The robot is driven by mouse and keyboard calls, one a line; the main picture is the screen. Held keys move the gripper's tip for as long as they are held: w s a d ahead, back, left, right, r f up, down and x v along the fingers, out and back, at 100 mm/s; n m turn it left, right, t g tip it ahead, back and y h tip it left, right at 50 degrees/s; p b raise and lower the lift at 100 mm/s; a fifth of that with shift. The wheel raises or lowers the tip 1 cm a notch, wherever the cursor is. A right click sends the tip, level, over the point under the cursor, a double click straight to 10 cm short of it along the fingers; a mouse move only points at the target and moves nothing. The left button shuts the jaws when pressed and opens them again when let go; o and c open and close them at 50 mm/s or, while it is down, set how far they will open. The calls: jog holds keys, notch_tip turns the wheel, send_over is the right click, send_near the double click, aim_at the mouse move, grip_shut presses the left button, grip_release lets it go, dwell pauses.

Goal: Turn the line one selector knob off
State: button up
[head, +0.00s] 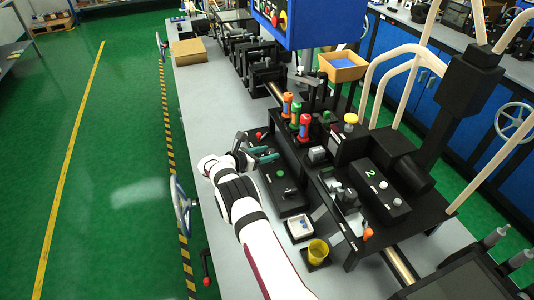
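My gripper (268,153) is at the middle of the head view, at the near side of the black machine, above a black control box (287,201). Its two teal-tipped fingers point right and look spread, with nothing visible between them. A green button (281,173) shows on the box just below the fingers. I cannot make out the line one selector knob; the gripper and wrist cover part of the box. Another black box (376,189), marked with a green 2, stands to the right with pale round knobs on top.
Orange, green and red-topped cylinders (296,112) stand upright just right of the gripper. A blue panel (316,22) hangs at the back.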

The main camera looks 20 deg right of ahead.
jog(key=shift+o, duration=0.9)
jog(key=v, duration=1.6)
jog(key=s+d+m+g+y, duration=0.1)
jog(key=d+m+y, duration=0.1)
jog(key=d+m, duration=0.1)
jog(key=s+d+m+g+y, duration=0.1)
jog(key=d+m+g+y, duration=0.1)
jog(key=d+m, duration=0.2)
jog(key=s+d+m+g+y, duration=0.1)
jog(key=d+m+g+y, duration=0.1)
jog(key=d+m, duration=0.1)
jog(key=shift+s+d+m+y, duration=0.15)
jog(key=shift+s+m+y, duration=0.25)
jog(key=shift+m, duration=0.3)
jog(key=w+d+r+m+t+y, duration=0.4)
jog(key=d+r+m+y, duration=0.2)
jog(key=r+m, duration=0.35)
jog(key=shift+m, duration=0.35)
jog(key=x, duration=1.5)
jog(key=shift+s+a, duration=0.1)
jog(key=shift+a, duration=0.3)
jog(key=shift+f, duration=0.35)
